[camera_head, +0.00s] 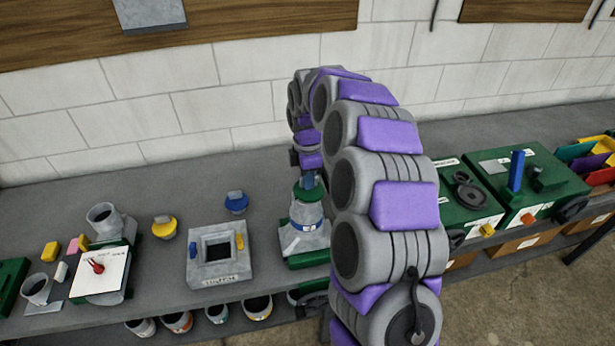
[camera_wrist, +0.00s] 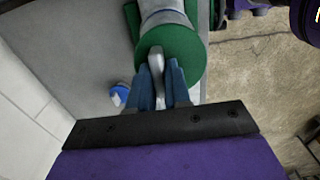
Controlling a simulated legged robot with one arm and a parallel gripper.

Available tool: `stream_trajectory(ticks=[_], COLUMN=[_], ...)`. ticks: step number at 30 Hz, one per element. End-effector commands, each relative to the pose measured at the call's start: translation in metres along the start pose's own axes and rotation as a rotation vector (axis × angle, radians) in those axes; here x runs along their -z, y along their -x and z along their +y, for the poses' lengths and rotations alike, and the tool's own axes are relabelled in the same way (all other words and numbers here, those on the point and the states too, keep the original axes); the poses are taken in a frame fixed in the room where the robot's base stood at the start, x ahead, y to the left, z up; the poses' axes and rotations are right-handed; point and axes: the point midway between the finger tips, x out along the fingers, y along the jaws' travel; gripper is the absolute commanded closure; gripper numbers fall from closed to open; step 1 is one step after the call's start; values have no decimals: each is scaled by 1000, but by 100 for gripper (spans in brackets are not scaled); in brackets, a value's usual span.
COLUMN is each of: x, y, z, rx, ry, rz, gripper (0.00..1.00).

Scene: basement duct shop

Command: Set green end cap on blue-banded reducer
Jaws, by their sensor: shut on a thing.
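The green end cap (camera_wrist: 174,58) is a round disc with a grey upright tab. My gripper (camera_wrist: 161,85) is shut on that tab, its blue fingers on both sides. The cap sits at the top of the blue-banded reducer (camera_head: 305,227), a grey cone with a blue band on a green base. In the head view the cap (camera_head: 309,188) shows as a green rim on the reducer's narrow top, partly behind my arm. In the wrist view the reducer (camera_wrist: 163,12) lies directly beyond the cap. I cannot tell whether the cap is fully seated.
A blue cap (camera_head: 236,202) and a yellow cap (camera_head: 164,227) stand on the grey bench to the left. A grey square duct piece (camera_head: 240,270) stands left of the reducer. Green cases (camera_head: 530,178) stand at right.

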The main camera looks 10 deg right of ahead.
Motion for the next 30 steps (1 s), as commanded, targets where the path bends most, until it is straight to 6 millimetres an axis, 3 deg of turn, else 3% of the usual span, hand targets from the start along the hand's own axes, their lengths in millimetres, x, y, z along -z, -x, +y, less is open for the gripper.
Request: stream_trajectory(ticks=[6, 7, 10, 20, 30], x=[0, 0, 0, 0, 0], y=[-4, -4, -4, -1, 22], z=[0, 0, 0, 0, 0], rx=[1, 1, 1, 0, -1], ry=[0, 0, 0, 0, 0], rz=[0, 0, 0, 0, 0], gripper=[100, 81, 72, 72, 72])
